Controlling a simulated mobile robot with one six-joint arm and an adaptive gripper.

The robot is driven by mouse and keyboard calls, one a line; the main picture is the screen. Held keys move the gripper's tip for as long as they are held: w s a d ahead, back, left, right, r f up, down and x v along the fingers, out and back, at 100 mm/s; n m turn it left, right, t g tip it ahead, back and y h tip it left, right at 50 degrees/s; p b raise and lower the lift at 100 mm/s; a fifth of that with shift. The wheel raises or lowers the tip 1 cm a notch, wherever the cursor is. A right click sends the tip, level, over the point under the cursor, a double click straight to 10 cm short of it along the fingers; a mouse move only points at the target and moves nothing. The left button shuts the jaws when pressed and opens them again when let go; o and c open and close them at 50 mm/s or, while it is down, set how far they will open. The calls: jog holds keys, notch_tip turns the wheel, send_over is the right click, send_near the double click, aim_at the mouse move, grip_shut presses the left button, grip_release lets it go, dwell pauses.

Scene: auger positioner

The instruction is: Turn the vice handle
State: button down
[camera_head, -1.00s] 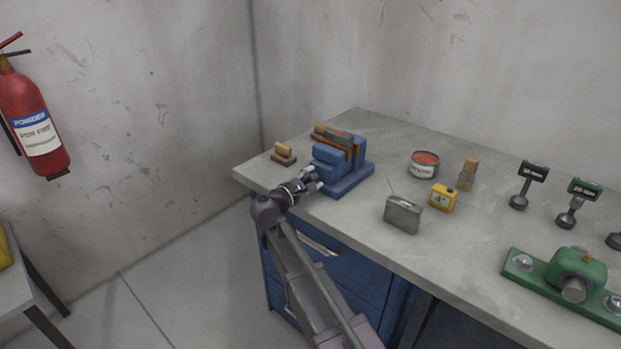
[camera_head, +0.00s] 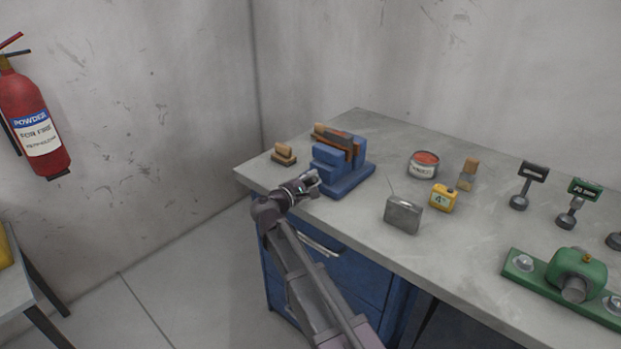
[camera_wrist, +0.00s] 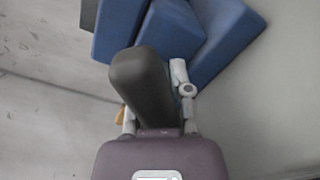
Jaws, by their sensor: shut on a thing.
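The blue vice (camera_head: 345,178) stands at the left end of the workbench, with orange-brown and grey parts between its jaws. My gripper (camera_head: 315,180) is at the near left side of the vice, level with its front, and is shut on the vice handle. The handle itself is mostly hidden by the gripper in the head view. In the wrist view, blue blocks of the vice (camera_wrist: 205,35) lie just beyond the gripper. A dark rounded bar fills the middle there, with pale finger links on both sides; I cannot tell the handle apart clearly.
A wooden-handled brush (camera_head: 285,154) lies left of the vice. A grey metal box (camera_head: 403,215), a yellow container (camera_head: 443,198) and an open tin (camera_head: 424,165) stand to its right. Green machine parts (camera_head: 575,272) lie farther right. The bench edge (camera_head: 330,214) runs beside my arm.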

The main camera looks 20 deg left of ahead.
jog(key=shift+w, duration=0.1)
jog(key=c, duration=0.6)
grip_release()
jog(key=shift+a, duration=0.1)
jog(key=shift+v, duration=6)
